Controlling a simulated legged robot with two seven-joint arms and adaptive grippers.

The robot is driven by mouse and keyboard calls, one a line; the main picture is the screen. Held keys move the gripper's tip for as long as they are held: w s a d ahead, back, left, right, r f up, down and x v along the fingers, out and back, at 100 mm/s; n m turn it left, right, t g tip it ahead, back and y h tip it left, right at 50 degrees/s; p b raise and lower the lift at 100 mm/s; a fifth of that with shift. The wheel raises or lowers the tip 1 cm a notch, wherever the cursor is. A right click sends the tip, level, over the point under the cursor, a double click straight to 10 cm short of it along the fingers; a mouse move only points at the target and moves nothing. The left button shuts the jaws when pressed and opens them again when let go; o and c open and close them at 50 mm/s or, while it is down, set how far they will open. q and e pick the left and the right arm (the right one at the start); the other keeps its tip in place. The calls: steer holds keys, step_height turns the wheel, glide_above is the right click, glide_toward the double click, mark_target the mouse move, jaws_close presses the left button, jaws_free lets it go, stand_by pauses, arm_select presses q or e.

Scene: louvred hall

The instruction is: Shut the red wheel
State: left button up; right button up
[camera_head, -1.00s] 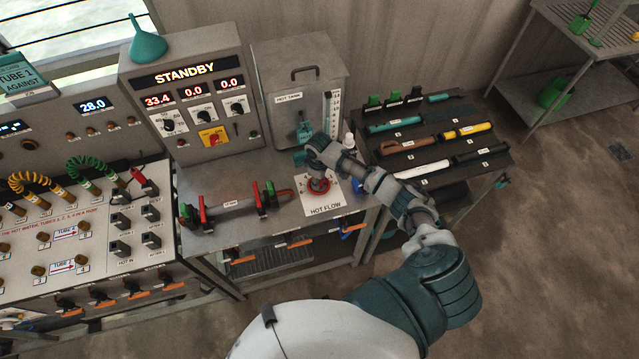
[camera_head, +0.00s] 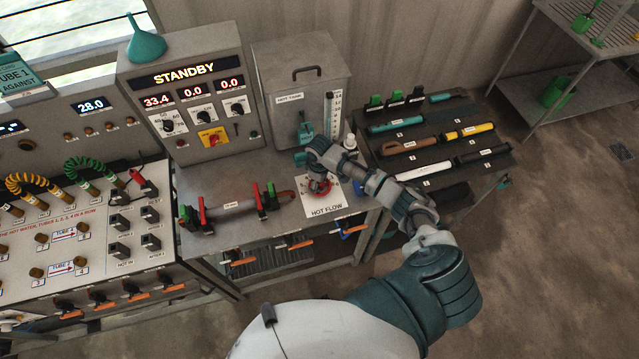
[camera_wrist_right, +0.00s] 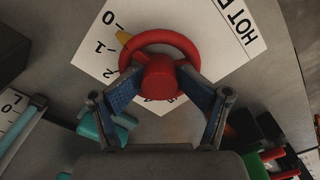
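The red wheel (camera_head: 325,190) sits on a white HOT FLOW plate (camera_head: 325,208) on the bench, partly hidden by my right gripper in the head view. In the right wrist view, the red wheel (camera_wrist_right: 160,43) has a round central hub and a yellow pointer (camera_wrist_right: 124,38). The pointer lies between the marks 0 and 1, nearer 0. My right gripper (camera_wrist_right: 161,72) comes from above, its two blue-padded fingertips against opposite sides of the hub, inside the rim. It also shows in the head view (camera_head: 318,182). My left gripper is out of view.
Behind the wheel stands a grey tank (camera_head: 300,95); a white bottle (camera_head: 350,143) is close by. A clamped tube (camera_head: 235,207) lies left of the plate. A control box (camera_head: 185,90) reads STANDBY. A rack of tools (camera_head: 430,150) stands to the right.

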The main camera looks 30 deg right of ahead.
steer(key=shift+d+r, duration=0.1)
steer(key=shift+r, duration=3.45)
